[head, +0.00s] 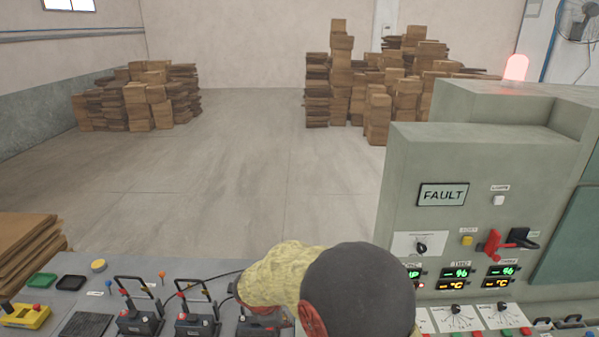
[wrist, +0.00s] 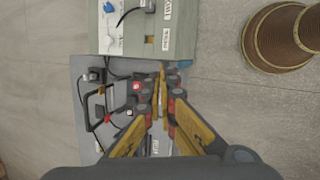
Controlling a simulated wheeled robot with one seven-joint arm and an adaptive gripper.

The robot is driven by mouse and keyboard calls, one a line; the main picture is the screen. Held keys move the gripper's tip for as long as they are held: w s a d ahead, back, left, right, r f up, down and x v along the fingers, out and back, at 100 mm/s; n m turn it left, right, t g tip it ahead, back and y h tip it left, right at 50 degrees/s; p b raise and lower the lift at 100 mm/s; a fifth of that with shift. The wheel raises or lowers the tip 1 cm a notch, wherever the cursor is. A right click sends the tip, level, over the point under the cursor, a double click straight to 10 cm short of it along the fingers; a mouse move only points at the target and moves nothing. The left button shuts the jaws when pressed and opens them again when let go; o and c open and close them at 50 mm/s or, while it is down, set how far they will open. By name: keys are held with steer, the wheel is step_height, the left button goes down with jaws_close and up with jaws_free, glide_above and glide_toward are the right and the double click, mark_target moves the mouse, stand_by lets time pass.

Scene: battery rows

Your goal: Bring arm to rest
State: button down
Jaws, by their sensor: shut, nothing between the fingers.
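My gripper (wrist: 163,88) shows in the wrist view, pointing up the picture. Its yellow and dark fingers come together at the tips, shut with nothing between them. It is over or beside the grey bench with the battery units, next to a pale panel box (wrist: 170,42); the exact height is hard to tell. In the head view my arm's yellow-covered link and dark round joint stand at the bottom middle, and the gripper itself is hidden. Black-handled battery units (head: 196,322) stand on the grey bench (head: 240,290); the arm partly covers one on the right.
A green-grey control cabinet (head: 415,160) with a FAULT sign and a lit red beacon (head: 516,67) stands right. Stacked boxes (head: 150,97) stand at the back, with clear floor between. A brown round object (wrist: 277,40) shows upper right in the wrist view.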

steer(key=s+d+r+m+t+y+b, duration=0.1)
steer(key=s+d+m+b, duration=0.8)
steer(key=s, duration=0.5)
steer(key=s+d+m+y+b, duration=0.2)
steer(key=s+d+m+b, duration=0.7)
steer(key=s+d+b, duration=0.4)
steer(key=shift+s+d+r+m+t+b, duration=0.35)
steer(key=shift+s+d, duration=0.25)
steer(key=shift+s, duration=0.35)
